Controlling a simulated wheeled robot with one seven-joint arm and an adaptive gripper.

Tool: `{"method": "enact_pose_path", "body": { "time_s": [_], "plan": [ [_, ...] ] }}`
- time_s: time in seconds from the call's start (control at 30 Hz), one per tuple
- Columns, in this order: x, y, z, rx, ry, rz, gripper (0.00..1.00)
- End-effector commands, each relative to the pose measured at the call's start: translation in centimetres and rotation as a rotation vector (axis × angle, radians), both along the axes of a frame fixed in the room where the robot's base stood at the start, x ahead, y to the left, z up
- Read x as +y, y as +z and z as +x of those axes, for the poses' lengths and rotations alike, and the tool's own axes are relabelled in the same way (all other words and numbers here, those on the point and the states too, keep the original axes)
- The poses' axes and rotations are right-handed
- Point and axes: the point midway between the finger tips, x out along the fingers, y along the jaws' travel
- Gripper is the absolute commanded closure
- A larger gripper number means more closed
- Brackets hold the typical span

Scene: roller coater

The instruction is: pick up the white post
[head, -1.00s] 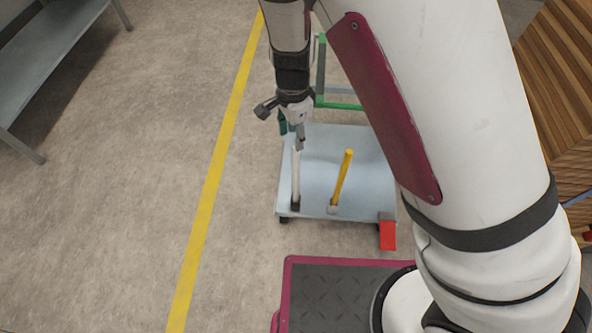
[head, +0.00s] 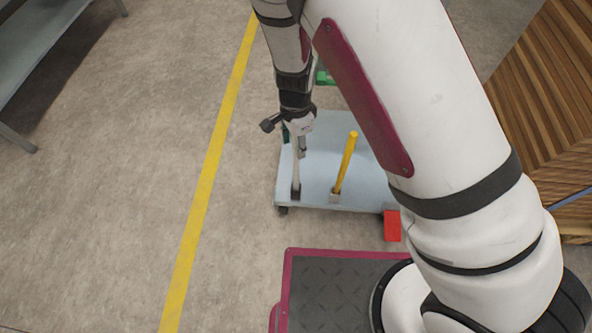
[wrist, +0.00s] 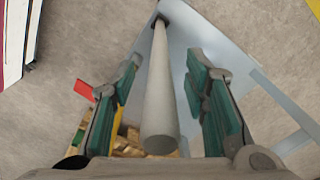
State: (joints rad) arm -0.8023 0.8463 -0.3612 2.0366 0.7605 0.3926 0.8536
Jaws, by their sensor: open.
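The white post (head: 295,172) stands upright in a dark socket at the left front corner of a pale blue platform (head: 318,195). In the wrist view the white post (wrist: 159,95) runs between the two green-padded fingers of my gripper (wrist: 165,98), with a visible gap on each side. My gripper (head: 299,143) is open around the post's upper part in the head view. The arm's end partly hides the top of the post there.
A yellow post (head: 345,163) stands close to the right of the white one. A red block (head: 392,226) is at the platform's front right corner. A slatted wooden stack (head: 550,110) is at right. Floor left of the yellow line (head: 205,190) is mostly clear.

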Motion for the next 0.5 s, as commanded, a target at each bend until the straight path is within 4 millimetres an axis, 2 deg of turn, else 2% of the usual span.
{"method": "enact_pose_path", "body": {
  "time_s": [0.03, 0.1, 0.33, 0.5],
  "plan": [
    [-0.01, -1.07, -0.07, 0.002, 0.0, 0.0, 0.59],
    [0.02, -1.55, -0.04, 0.0, 0.001, 0.0, 0.59],
    [0.02, -1.5, -0.01, -0.001, 0.001, 0.0, 0.59],
    [0.01, -1.49, -0.02, -0.001, 0.001, 0.0, 0.97]
  ]
}}
